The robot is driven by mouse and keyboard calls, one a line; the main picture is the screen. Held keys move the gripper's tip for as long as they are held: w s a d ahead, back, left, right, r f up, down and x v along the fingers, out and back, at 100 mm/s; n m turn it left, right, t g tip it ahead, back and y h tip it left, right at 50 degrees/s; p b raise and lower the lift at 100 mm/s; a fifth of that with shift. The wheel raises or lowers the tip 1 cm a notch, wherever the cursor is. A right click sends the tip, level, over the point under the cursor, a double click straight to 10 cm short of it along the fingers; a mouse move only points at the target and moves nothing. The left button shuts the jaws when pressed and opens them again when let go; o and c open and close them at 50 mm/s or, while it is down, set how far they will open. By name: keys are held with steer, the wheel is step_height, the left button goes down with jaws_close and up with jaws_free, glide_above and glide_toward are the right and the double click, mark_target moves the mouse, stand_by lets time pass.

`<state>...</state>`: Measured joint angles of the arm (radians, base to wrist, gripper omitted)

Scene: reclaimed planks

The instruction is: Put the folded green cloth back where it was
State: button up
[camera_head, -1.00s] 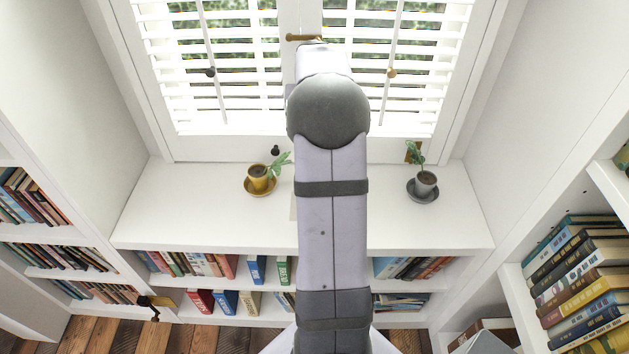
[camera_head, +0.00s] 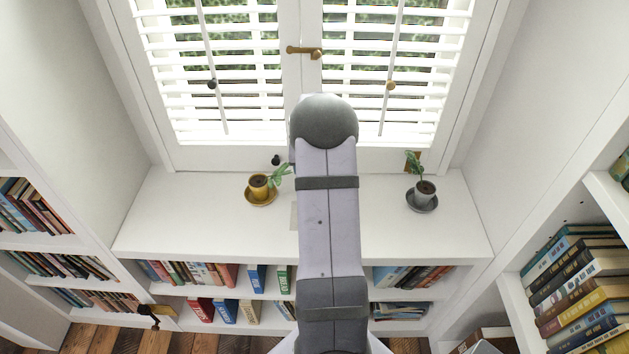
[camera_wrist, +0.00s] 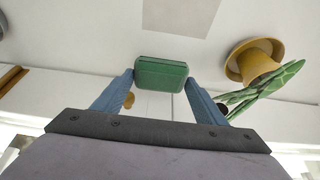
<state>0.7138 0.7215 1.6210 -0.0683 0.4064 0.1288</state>
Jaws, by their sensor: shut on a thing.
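The folded green cloth (camera_wrist: 162,73) shows in the wrist view as a small green block with rounded edges. My gripper (camera_wrist: 162,78) has its two blue fingers on either side of the cloth and is shut on it. The cloth appears held above the white counter (camera_head: 232,224). In the head view my own arm hides both the gripper and the cloth. A pale grey rectangular patch (camera_wrist: 182,14) lies on the counter in the wrist view. Its edge shows just left of my arm in the head view (camera_head: 293,214).
A yellow pot with a plant (camera_head: 260,187) stands on a saucer left of my arm. A grey pot with a plant (camera_head: 424,192) stands on a saucer to the right. A shuttered window (camera_head: 215,80) is behind. The counter's left and right ends are clear.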

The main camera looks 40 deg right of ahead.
steer(key=shift+f, duration=0.25)
steer(key=shift+f, duration=1.8)
steer(key=shift+f, duration=0.2)
steer(key=o, duration=1)
steer(key=shift+s+a+r, duration=0.1)
steer(key=shift+r, duration=0.6)
steer(key=v, duration=1.1)
